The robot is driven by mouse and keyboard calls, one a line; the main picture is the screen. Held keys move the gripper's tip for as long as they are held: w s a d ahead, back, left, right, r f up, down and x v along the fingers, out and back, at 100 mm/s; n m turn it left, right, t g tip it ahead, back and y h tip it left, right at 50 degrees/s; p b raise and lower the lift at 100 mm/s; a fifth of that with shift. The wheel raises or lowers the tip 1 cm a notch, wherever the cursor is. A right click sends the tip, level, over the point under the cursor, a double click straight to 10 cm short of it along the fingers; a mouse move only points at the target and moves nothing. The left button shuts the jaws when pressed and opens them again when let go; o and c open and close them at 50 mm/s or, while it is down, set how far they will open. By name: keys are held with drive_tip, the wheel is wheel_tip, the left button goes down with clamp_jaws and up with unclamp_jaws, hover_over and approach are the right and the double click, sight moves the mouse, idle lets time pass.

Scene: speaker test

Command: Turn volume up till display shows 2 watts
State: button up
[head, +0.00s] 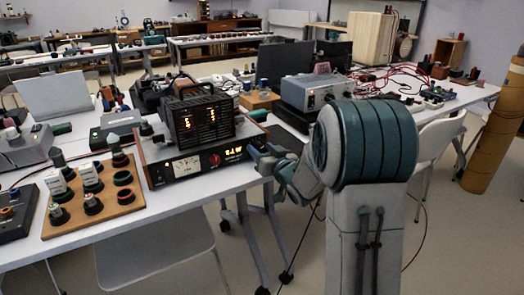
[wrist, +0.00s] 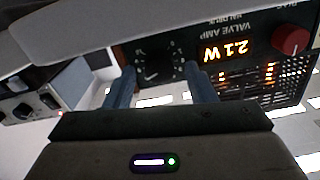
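The valve amp (head: 205,159) stands at the table's front edge, with a dark front panel, wooden sides and a black cage. Its lit orange display (head: 234,151) is too small to read surely in the head view. In the wrist view, the display (wrist: 226,50) is upside down and appears to read 2.1 W. A dark volume knob (wrist: 158,62) with white tick marks lies between the fingertips of my gripper (wrist: 160,72). The fingers are apart, with gaps seen beside the knob. In the head view, my gripper (head: 264,157) is at the panel's right end, hiding the knob.
A red knob (wrist: 291,40) is on the panel beside the display. A wooden board (head: 118,205) with several knobs and plugs lies left of the amp. A grey instrument (head: 315,93) stands behind. A chair (head: 160,257) is below the table.

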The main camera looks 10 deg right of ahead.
drive_tip(key=p+v, duration=0.1)
drive_tip(key=v, duration=1.3)
drive_tip(key=shift+r, duration=0.1)
